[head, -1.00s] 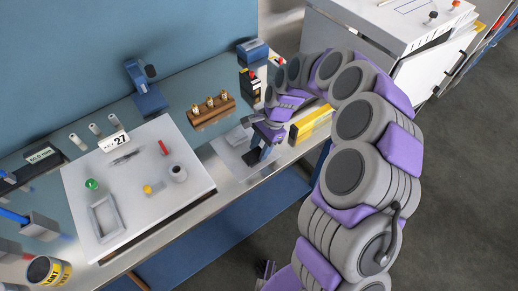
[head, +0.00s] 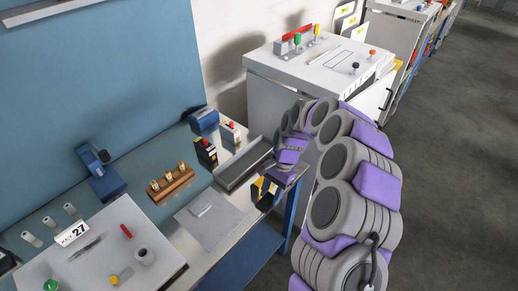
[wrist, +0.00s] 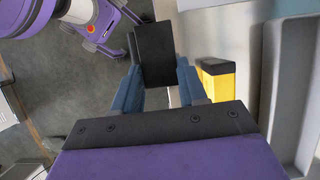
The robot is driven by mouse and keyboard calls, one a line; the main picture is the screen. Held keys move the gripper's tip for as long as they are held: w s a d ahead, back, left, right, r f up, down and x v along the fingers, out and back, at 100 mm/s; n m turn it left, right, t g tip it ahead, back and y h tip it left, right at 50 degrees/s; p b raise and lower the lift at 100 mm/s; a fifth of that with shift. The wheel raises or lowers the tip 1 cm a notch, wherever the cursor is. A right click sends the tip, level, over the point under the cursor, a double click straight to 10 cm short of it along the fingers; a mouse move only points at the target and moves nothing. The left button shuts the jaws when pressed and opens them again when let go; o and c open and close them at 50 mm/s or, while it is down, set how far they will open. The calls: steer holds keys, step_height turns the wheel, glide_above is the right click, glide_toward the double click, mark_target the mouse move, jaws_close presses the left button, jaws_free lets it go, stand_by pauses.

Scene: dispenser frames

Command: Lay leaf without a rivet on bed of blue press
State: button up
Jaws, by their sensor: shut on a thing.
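My gripper (head: 284,178) is at the right end of the bench, beside the long grey tray. In the wrist view its blue fingers (wrist: 156,88) are shut on a dark rectangular piece (wrist: 153,52). I cannot tell if this is the leaf, and no rivet shows on the face I see.
The grey tray (head: 232,182) lies behind the mat. A yellow and black object (wrist: 216,82) is close to my gripper. A wooden block with brass pieces (head: 170,186) stands between mat and press. A white board (head: 80,272) fills the front left. A white cabinet (head: 268,92) stands beyond.

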steer(key=w+d+r+n+h, duration=0.1)
steer(key=d+r+n, duration=0.2)
steer(key=d+n, duration=0.1)
steer(key=w+d+r+n+g+h, duration=0.1)
steer(key=d+r+n+h, duration=0.1)
steer(key=d, duration=0.4)
steer(key=shift+w+d+r+n, duration=0.15)
steer(key=shift+d+r+n, duration=0.15)
steer(key=shift+r+n, duration=0.55)
steer(key=shift+f, duration=0.15)
steer(key=shift+a, duration=0.1)
steer(key=shift+w, duration=0.1)
